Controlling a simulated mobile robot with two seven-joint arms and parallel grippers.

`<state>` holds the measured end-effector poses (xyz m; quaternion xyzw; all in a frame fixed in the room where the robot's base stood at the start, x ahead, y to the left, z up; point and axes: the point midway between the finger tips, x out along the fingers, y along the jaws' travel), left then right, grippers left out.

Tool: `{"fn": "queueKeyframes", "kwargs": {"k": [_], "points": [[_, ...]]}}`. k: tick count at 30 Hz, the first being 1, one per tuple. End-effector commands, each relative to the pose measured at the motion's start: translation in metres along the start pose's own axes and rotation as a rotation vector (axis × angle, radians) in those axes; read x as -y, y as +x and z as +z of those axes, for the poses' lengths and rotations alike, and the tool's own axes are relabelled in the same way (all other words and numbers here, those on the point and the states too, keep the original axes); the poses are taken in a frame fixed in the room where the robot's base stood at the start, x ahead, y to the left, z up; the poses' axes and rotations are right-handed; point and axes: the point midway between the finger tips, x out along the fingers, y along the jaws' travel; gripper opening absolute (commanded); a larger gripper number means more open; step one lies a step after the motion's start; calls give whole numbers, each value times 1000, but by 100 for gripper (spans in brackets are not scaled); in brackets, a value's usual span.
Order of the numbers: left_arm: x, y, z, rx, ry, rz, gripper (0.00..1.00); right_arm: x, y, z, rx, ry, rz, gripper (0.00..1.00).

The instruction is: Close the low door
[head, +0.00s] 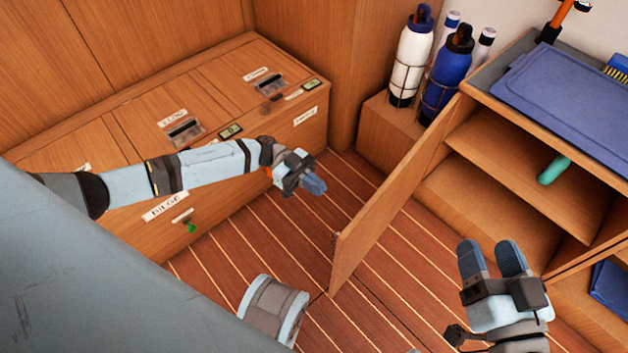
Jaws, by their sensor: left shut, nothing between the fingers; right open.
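The low door (392,203) is a wooden panel, swung open from the low cabinet (512,150) at the right. Its free edge points toward me over the striped floor, and the shelves inside the cabinet show. My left gripper (316,187) is shut and empty, left of the door and apart from it, over the floor. My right gripper (492,256) is open and empty, right of the door, in front of the cabinet opening. The door's hinges are hard to make out.
A green cylinder (553,170) lies on a shelf inside the cabinet. A blue mat (570,85) lies on the cabinet top. White (411,55) and blue (447,75) bottles stand on a wooden box behind the door. A labelled wooden locker (225,90) lines the left. Floor between is clear.

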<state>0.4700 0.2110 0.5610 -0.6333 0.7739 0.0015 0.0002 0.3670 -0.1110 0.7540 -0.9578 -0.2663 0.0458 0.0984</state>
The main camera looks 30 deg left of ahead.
Motion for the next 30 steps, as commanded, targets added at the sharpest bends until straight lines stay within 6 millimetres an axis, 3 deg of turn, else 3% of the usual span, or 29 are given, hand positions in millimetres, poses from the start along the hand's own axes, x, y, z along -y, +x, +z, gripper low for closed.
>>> {"fn": "queueKeyframes", "kwargs": {"k": [6, 12, 18, 30], "points": [[0, 50, 2, -5, 4, 2, 0, -5, 2, 19, 60, -4, -6, 58], [0, 81, 2, -3, 4, 0, 0, -10, 4, 25, 63, -45, -10, 58], [0, 94, 0, -2, 3, -1, 0, -13, 6, 21, 42, -82, -10, 58], [0, 95, -1, -2, 2, -2, 0, -13, 6, 20, 38, -87, -10, 58]]}}
